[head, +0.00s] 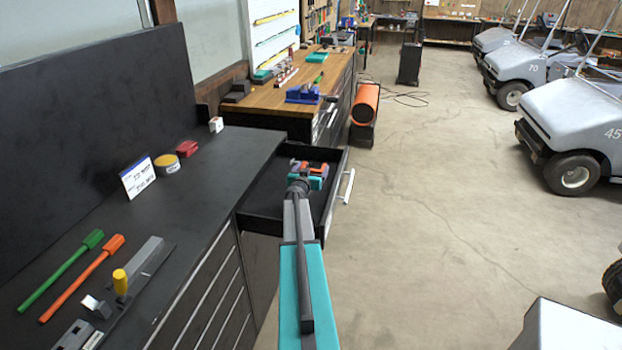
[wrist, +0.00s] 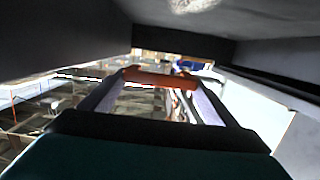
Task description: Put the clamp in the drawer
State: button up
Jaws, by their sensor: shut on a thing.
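The drawer (head: 262,192) is pulled out from the end of the dark workbench, with its light handle (head: 347,187) on the right side. My gripper (head: 310,172) is at the end of my outstretched arm and appears over the open drawer in the head view. It is shut on the clamp, whose orange part (wrist: 160,79) spans between the two fingers in the wrist view. In the head view the clamp is small and partly hidden by my gripper, so its height above the drawer floor is unclear.
The dark bench top (head: 205,190) holds a green-handled tool (head: 62,270), an orange-handled tool (head: 85,275), a yellow tape roll (head: 167,163), a red item (head: 187,148) and a white sign (head: 138,177). An orange cylinder (head: 364,103) stands beyond the drawer. Open floor lies right, with parked carts (head: 580,130).

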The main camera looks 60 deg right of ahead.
jog(key=shift+f+b, duration=0.3)
jog(key=shift+f, duration=1.55)
jog(key=shift+f, duration=0.6)
jog(key=o, duration=1.3)
jog(key=shift+s+a+f, duration=0.1)
jog(key=shift+f, duration=0.05)
jog(key=shift+c, duration=0.2)
jog(key=shift+r, duration=0.6)
jog(key=shift+a, duration=0.3)
jog(key=shift+b+v, duration=0.6)
jog(key=shift+v, duration=2.75)
jog(key=shift+r, duration=0.15)
